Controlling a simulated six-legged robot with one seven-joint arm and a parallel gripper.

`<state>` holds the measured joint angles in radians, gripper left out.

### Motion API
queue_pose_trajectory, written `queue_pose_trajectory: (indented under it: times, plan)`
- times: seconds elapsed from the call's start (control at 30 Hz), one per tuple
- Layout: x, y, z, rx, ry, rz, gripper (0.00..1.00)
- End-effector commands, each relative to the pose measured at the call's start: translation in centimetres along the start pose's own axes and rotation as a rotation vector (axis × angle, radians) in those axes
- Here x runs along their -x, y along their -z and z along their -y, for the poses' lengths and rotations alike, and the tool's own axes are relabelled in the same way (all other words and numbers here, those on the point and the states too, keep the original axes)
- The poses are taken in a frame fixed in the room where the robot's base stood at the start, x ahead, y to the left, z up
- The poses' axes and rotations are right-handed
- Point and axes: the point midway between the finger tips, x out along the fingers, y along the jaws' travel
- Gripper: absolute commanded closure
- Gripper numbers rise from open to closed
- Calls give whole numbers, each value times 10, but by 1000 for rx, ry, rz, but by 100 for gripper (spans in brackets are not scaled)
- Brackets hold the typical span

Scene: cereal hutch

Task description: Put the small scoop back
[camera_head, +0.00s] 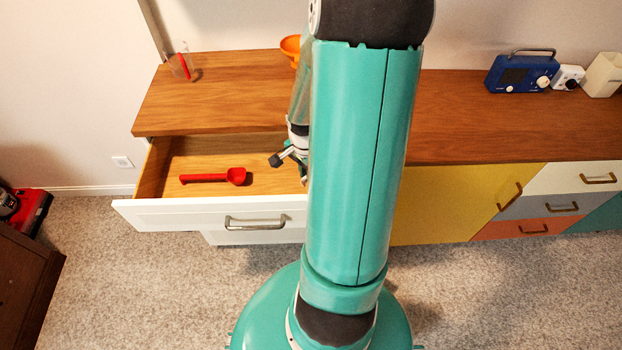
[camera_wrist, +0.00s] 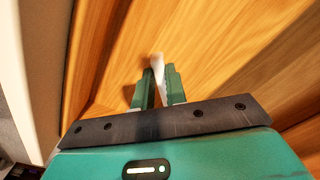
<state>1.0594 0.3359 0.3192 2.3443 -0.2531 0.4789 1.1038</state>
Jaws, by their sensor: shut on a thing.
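My gripper (camera_head: 290,158) is at the right part of the open drawer (camera_head: 160,215), partly hidden by my arm in the head view. In the wrist view, my gripper (camera_wrist: 158,88) is shut on a slim white thing (camera_wrist: 157,66) that sticks out past the fingertips, with wood around it. Most of the white thing is hidden, so I cannot tell for sure that it is the small scoop. A red scoop (camera_head: 212,177) lies flat on the drawer floor, to the left of my gripper and apart from it.
A clear container (camera_head: 181,67) with a red piece in it and an orange bowl (camera_head: 291,48) stand on the wooden counter (camera_head: 225,95). A blue radio (camera_head: 520,73) stands at the right. The drawer's left floor is free around the red scoop.

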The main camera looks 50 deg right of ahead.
Motion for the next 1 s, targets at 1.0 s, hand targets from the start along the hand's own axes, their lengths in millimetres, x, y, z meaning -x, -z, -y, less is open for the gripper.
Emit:
queue_pose_trajectory:
  times: [1.0]
  plan:
    - [-48, 12, -3, 1, 2, -1, 65]
